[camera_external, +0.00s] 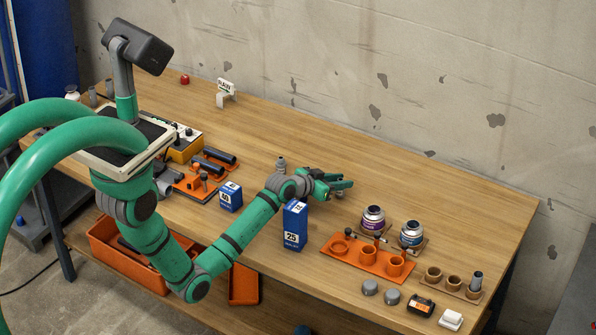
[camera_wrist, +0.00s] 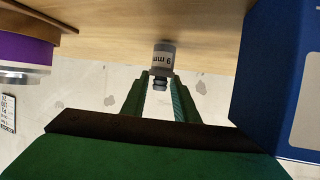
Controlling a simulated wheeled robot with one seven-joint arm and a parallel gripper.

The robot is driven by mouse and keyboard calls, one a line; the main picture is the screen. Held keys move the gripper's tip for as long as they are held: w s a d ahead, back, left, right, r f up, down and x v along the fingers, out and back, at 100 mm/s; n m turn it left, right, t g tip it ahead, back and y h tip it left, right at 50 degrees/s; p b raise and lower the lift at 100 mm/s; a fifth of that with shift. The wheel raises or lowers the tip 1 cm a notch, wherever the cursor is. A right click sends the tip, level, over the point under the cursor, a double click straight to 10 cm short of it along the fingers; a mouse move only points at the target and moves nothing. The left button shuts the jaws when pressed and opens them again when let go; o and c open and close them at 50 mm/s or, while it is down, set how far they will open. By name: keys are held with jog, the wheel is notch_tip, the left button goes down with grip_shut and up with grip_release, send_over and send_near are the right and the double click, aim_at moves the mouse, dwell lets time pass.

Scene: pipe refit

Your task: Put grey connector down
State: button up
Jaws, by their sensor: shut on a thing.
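My gripper (camera_external: 343,186) is low over the middle of the wooden table (camera_external: 420,170), just behind the tall blue box. In the wrist view, where the table is at the top, my gripper (camera_wrist: 162,82) has its green fingers on either side of the grey connector (camera_wrist: 163,60). They are shut on its narrow, dark ribbed end. The connector's wide grey end has a "9 mm" label and points toward the tabletop. I cannot tell whether it touches the table. In the external view the fingers mostly hide the connector.
The tall blue box (camera_external: 295,228) marked 25 stands close to my gripper, with a smaller blue box (camera_external: 231,197) left of it. An orange holder (camera_external: 340,246), a purple-labelled jar (camera_external: 373,218) and a blue-labelled jar (camera_external: 411,233) stand to the right.

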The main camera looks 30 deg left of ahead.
jog(key=shift+f, duration=0.2)
jog(key=o, duration=1.1)
jog(key=shift+c, duration=0.2)
jog(key=shift+r, duration=0.1)
jog(key=v, duration=0.4)
jog(key=r+v, duration=0.1)
jog(key=v, duration=0.3)
jog(key=shift+w, duration=0.25)
